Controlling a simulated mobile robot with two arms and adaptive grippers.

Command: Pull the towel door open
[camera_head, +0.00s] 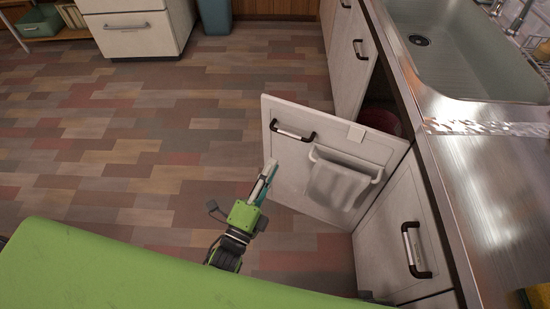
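The white towel door (283,158) is swung partly open, standing out from the cabinet row under the counter. It has a dark-ended handle (293,132) near its upper left edge and a rail with a pale towel (336,183) hanging on it. My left gripper (268,170) is just left of the door, below the handle. It looks apart from the handle, but whether it touches the door's edge I cannot tell. Its fingers appear close together, seen edge-on, and nothing is visible between them. My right gripper is not in view.
A steel counter with a sink (465,50) runs along the right. A closed drawer front (398,245) stands nearer than the door. Something reddish (380,119) shows inside the opening. The tiled floor (150,140) to the left is clear. A blue bin (214,15) stands at the back.

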